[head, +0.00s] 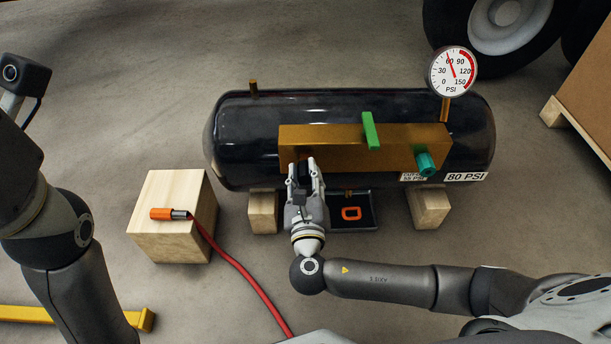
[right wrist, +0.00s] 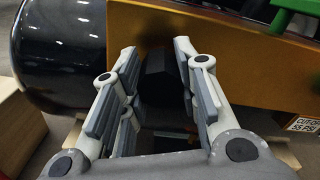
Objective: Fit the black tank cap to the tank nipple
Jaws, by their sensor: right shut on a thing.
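The black tank (head: 245,140) lies across two wooden blocks, with an orange-brown manifold block (head: 350,142) along its front. My right gripper (head: 304,167) is at the left end of that block's front face. In the right wrist view, it (right wrist: 157,78) is shut on the black cap (right wrist: 158,72), which sits between the fingertips close against the face. The tank nipple cannot be made out; the cap and fingers hide that spot, so I cannot tell whether the cap is on it. My left arm shows at the left, but its gripper is out of view.
A green lever (head: 371,131) and a teal knob (head: 425,163) stick out from the manifold. A gauge (head: 453,72) stands above its right end. A black tray (head: 366,222) with an orange ring lies below. A wooden box (head: 160,238) at left carries an orange-handled hose fitting (head: 165,213).

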